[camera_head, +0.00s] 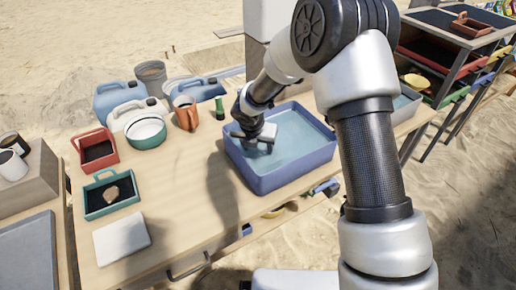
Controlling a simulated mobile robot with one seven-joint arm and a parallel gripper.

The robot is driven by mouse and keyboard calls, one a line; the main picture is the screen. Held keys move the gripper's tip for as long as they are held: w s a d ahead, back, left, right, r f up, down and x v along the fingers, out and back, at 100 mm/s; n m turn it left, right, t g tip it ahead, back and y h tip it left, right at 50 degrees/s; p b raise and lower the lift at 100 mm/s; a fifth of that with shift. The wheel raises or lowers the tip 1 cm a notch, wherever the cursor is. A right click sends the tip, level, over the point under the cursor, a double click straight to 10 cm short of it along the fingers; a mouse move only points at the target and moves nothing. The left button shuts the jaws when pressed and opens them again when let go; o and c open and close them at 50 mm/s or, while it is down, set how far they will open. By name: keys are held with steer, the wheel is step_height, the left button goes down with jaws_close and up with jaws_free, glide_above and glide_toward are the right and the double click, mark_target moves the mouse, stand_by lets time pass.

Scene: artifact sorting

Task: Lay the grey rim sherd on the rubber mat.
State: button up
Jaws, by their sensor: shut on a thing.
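My gripper (256,139) is over the blue tub of water (247,180), towards its left side, and is shut on a small grey piece. The piece looks like the grey rim sherd, but it is largely hidden by the fingers and too small for its shape to be clear. I cannot tell whether it touches the water. No mat can be named for certain. A flat dark-grey surface (27,262) lies at the lower left, and a dark surface (436,18) tops the rack at the upper right.
A green tray (93,213) holds a brown sherd (111,194). A red tray (84,163), white slab (121,237), green-rimmed bowl (146,142), blue jerrycan (113,99) and orange mug (185,116) stand on the wooden table (185,200).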

steer(key=shift+f, duration=0.1)
steer(key=o, duration=1)
steer(key=shift+o, duration=0.2)
steer(key=shift+s+r, duration=0.1)
steer(key=shift+r, duration=0.4)
steer(key=p+v, duration=0.3)
steer(key=v, duration=0.8)
steer(key=shift+r, duration=0.15)
